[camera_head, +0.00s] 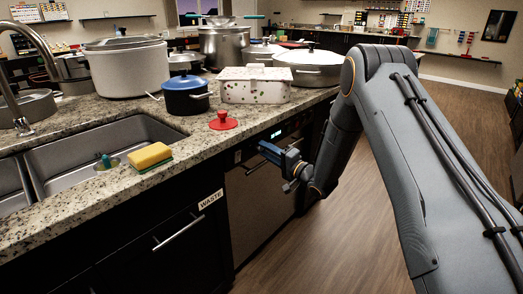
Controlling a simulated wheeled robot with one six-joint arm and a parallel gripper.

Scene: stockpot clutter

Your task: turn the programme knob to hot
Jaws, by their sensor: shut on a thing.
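The dishwasher (248,212) stands under the counter, with a dark control panel along its top edge and a small lit display (276,134). My gripper (263,149) reaches in from the right to this panel, below the display. Its blue fingers are shut at the panel front, on the programme knob. The knob itself is hidden behind the fingers, so its setting and any hot mark cannot be read.
A blue pot (186,96), a speckled dish (254,86) and several large pots crowd the counter. A yellow sponge (149,157) lies by the sink (95,143). The floor (310,240) is clear.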

